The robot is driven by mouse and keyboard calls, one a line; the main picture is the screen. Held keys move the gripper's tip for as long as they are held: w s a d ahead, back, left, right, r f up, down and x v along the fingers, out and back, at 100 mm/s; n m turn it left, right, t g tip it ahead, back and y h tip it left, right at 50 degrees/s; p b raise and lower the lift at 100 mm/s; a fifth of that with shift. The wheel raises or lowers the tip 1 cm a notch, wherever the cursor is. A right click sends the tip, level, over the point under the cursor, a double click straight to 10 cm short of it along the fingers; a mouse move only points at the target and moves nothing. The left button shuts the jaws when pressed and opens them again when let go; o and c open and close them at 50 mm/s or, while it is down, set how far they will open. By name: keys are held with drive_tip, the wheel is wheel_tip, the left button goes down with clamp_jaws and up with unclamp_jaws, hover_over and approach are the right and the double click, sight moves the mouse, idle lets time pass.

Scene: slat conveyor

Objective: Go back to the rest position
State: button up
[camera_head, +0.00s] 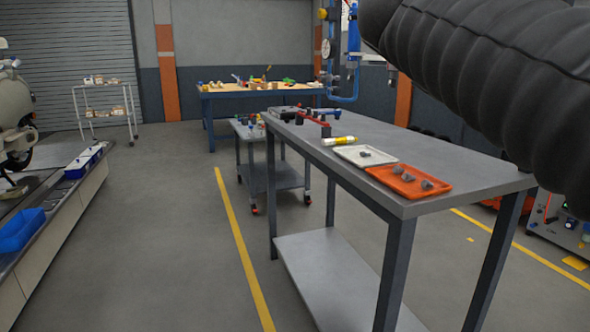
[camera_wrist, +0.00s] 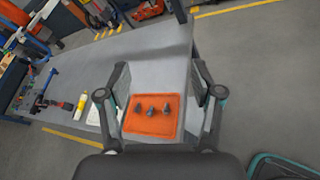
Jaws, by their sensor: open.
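My gripper (camera_wrist: 160,100) shows in the wrist view with its two fingers spread wide and nothing between them. It is above and apart from the grey workbench (camera_head: 440,160). In the picture, the orange tray (camera_wrist: 150,130) with several small grey pieces (camera_wrist: 152,108) lies between the fingers, on the bench below. In the head view the orange tray (camera_head: 430,191) is at the bench's near end, and the gripper itself is out of sight. My dark, ribbed arm covers the upper right of that view.
A white tray (camera_head: 352,150) with a grey piece and a yellow-white tube (camera_head: 340,141) lie beyond the orange tray. A conveyor (camera_head: 62,205) with blue bins (camera_head: 20,230) runs at left. A cart (camera_head: 275,178) stands behind the bench. The floor between conveyor and bench is clear.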

drive_tip(key=s+a+f+m+g+y, duration=0.1)
drive_tip(key=s+a+f+m+y, duration=0.2)
drive_tip(key=f, duration=1)
drive_tip(key=s+a+f+m+g+y, duration=0.1)
drive_tip(key=s+a+f+m+y, duration=0.3)
drive_tip(key=s+f+m, duration=0.4)
drive_tip(key=s+a+f+m+g+y, duration=0.1)
drive_tip(key=s+a+f+m+y, duration=0.2)
drive_tip(key=f+m, duration=0.7)
wheel_tip(320, 180, down, 9)
drive_tip(key=s+y, duration=0.1)
drive_tip(key=s, duration=0.1)
drive_tip(key=shift+s+a+g, duration=0.15)
drive_tip(key=shift+s+g, duration=0.15)
